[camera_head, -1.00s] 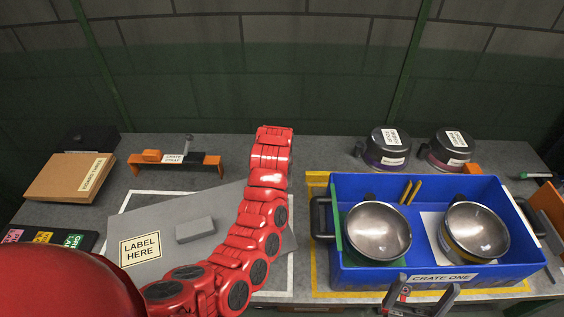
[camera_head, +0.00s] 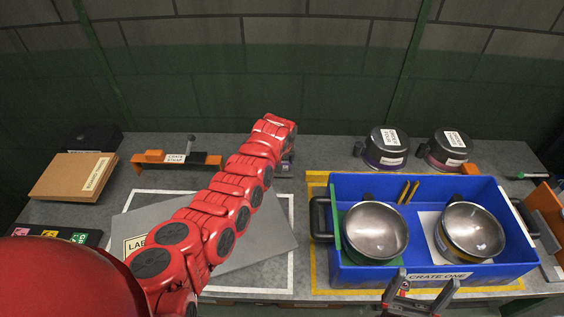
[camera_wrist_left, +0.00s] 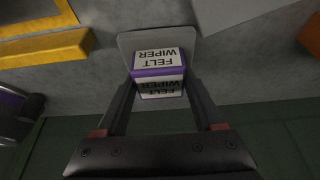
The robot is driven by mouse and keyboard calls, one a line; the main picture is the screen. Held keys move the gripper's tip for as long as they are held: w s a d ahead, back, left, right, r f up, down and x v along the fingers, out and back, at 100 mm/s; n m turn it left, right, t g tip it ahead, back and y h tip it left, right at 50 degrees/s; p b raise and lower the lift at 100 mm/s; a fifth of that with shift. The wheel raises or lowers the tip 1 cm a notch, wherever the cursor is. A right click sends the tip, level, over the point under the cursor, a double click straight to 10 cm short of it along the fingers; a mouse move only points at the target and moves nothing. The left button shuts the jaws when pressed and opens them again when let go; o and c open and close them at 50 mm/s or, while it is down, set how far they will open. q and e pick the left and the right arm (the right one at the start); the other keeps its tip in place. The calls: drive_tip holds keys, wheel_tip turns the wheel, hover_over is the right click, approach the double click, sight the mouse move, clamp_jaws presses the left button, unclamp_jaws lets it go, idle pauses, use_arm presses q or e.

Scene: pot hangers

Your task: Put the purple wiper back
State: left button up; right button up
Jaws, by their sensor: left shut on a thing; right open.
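The purple wiper (camera_wrist_left: 158,73) shows in the left wrist view as a small block with a purple band and white labels reading "FELT WIPER". My left gripper (camera_wrist_left: 161,88) is shut on it, one finger on each side. A flat grey piece (camera_wrist_left: 128,42) lies just behind the wiper; I cannot tell whether they touch. In the head view my left arm reaches to the back middle of the table and hides most of the gripper and the wiper. My right gripper (camera_head: 420,284) is open and empty at the front edge of the blue crate.
The blue crate (camera_head: 350,276) holds two metal bowls (camera_head: 376,230) (camera_head: 473,230). Two dark labelled pots (camera_head: 387,147) (camera_head: 447,150) stand behind it. An orange stand (camera_head: 177,162) and a cardboard box (camera_head: 72,178) are at the back left. A grey board (camera_head: 262,245) lies under my left arm.

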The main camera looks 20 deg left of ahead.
use_arm(q)
drive_tip(key=shift+f, duration=0.95)
drive_tip(key=shift+f, duration=0.2)
drive_tip(key=o, duration=1.3)
drive_tip(key=shift+r, duration=0.1)
